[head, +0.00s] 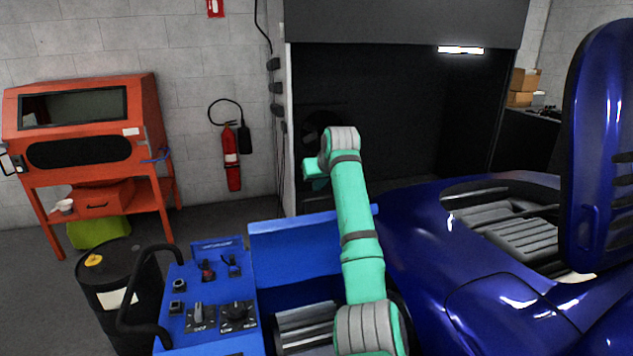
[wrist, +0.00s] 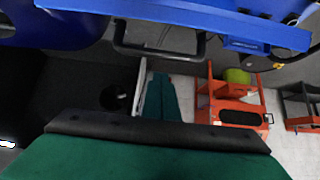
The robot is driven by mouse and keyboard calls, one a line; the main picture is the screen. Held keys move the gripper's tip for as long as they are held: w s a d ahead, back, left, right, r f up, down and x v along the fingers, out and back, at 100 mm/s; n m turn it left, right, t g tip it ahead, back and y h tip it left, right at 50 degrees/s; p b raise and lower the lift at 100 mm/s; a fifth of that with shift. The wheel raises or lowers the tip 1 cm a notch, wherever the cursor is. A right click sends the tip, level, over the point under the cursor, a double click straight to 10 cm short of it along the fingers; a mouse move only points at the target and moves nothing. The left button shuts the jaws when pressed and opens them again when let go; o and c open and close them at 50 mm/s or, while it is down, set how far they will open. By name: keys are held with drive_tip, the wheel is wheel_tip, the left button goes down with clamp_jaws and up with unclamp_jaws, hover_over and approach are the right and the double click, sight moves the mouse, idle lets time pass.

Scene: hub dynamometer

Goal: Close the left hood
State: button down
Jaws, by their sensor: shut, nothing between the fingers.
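A glossy blue hood (head: 597,150) stands raised at the right edge of the head view, above an opening with ribbed grey parts. A flat blue panel (head: 295,248) stands upright beside the blue control console, behind another ribbed grey part (head: 305,328). I cannot tell which of the two is the left hood. My green arm crosses in front of the panel's right side. My gripper (wrist: 160,130) shows as a dark edge low in the wrist view; it is shut and empty. Its tips are not distinct in the head view.
The blue console (head: 215,300) has knobs and a black handle. A black barrel (head: 105,285) stands left of it. An orange cabinet (head: 90,150) and a fire extinguisher (head: 232,158) are by the wall. The blue car body (head: 450,260) fills the right.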

drive_tip(key=shift+s+d+f, duration=0.1)
drive_tip(key=shift+s+f, duration=0.15)
drive_tip(key=shift+s, duration=0.2)
drive_tip(key=shift+s+d+f, duration=0.1)
drive_tip(key=shift+s+f, duration=0.1)
drive_tip(key=shift+s, duration=0.25)
